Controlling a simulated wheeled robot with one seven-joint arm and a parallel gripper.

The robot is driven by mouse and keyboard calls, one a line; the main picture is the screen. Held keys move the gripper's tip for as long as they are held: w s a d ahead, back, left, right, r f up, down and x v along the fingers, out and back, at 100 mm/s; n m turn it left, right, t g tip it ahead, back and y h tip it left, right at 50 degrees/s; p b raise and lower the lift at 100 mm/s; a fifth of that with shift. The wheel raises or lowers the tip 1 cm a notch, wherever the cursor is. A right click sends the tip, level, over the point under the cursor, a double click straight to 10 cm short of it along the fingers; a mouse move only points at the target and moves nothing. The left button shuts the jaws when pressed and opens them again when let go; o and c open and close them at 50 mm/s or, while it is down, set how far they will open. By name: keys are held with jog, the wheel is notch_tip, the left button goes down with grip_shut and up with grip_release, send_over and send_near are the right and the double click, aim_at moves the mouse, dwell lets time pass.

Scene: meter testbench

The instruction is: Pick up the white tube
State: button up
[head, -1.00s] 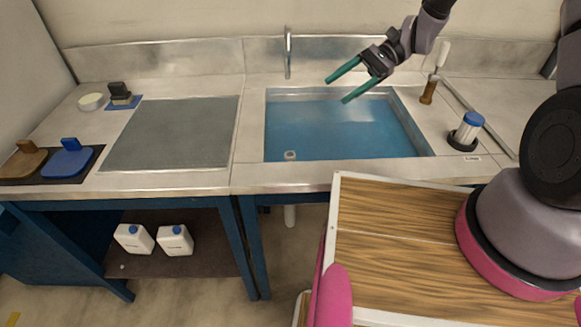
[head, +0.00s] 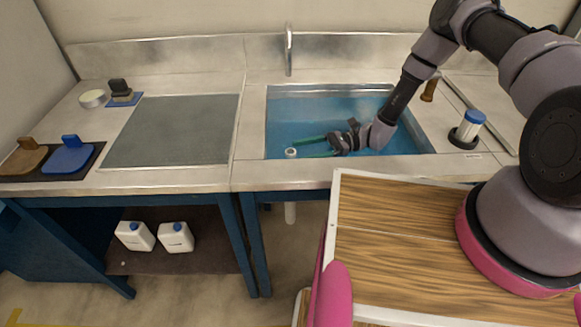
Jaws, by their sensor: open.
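The white tube (head: 290,152) shows as a small round white end with a dark opening, in the near left corner of the blue-lined sink in the head view. The rest of it is hidden by the angle or the water. My gripper (head: 305,147) is low in the sink, just right of the tube, with its teal fingers pointing left. The fingers are apart and nothing shows between them. The fingertips are close to the tube; I cannot tell whether they touch it.
The sink (head: 341,171) has steel rims close around my arm. A tap (head: 289,50) stands behind it. A blue-capped white cylinder (head: 470,126) stands in a black ring at right, near a brown-handled brush (head: 430,90). A grey panel (head: 172,132) lies left.

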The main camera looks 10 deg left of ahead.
jog(key=x, duration=0.7)
jog(key=shift+a+f, duration=0.15)
jog(key=shift+f, duration=0.2)
jog(key=shift+s, duration=0.1)
grip_shut()
dwell(1.0)
